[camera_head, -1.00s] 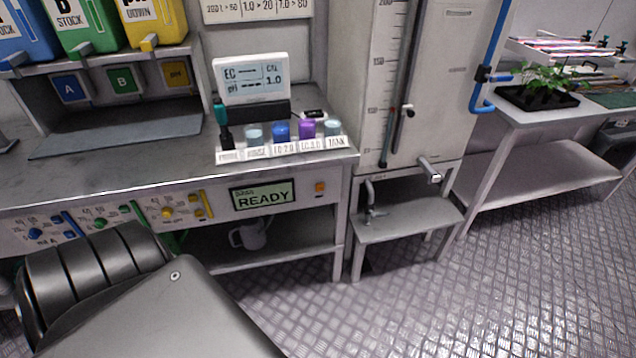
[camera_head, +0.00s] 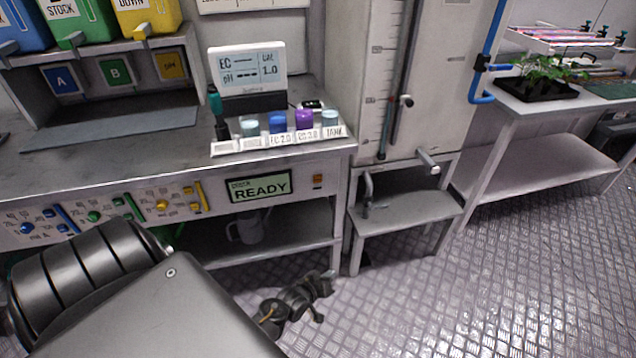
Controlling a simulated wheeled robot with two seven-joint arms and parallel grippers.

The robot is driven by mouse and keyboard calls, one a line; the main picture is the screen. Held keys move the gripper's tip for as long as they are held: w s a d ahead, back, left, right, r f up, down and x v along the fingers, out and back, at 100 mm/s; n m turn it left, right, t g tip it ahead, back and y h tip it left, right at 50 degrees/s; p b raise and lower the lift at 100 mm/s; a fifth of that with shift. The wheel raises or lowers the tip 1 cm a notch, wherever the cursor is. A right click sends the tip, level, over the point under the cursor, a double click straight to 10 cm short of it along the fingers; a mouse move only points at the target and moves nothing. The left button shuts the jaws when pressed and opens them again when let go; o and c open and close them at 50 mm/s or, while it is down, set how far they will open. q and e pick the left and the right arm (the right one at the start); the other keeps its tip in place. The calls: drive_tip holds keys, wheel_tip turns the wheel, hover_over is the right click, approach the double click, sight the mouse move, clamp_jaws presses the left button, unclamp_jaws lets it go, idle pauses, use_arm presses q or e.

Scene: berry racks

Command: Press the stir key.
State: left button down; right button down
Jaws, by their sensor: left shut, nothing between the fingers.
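A small orange key (camera_head: 318,181) sits on the bench's front panel, right of the green display (camera_head: 261,188) that reads READY. I take it for the stir key, but no label on it is legible. My left gripper (camera_head: 328,284) is in view below the bench front, lower than the key and close to its column in the picture. It is shut and empty, apart from the panel. My right gripper is not in view.
Coloured knobs and levers (camera_head: 163,205) line the panel to the left. A row of small cups (camera_head: 278,122) and a meter (camera_head: 247,72) stand on the bench top. A jug (camera_head: 246,229) is on the shelf below. A small stand (camera_head: 410,208) is at right; the floor is clear.

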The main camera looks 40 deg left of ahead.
sight(318, 179)
use_arm(q)
drive_tip(key=w+a+r+n+t+y, duration=0.1)
drive_tip(key=w+a+r+n+t, duration=0.1)
drive_tip(key=r, duration=0.8)
drive_tip(key=w+a+r+n+t+y+b, duration=0.1)
drive_tip(key=w+a+r, duration=0.4)
drive_tip(key=r, duration=0.6)
drive_tip(key=a+n+t, duration=0.1)
drive_tip(key=t, duration=0.1)
drive_tip(key=shift+n+t+y, duration=0.3)
drive_tip(key=shift+t+y, duration=0.1)
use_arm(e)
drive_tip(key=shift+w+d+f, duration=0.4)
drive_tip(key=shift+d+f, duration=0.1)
use_arm(q)
drive_tip(key=shift+a+f, duration=0.1)
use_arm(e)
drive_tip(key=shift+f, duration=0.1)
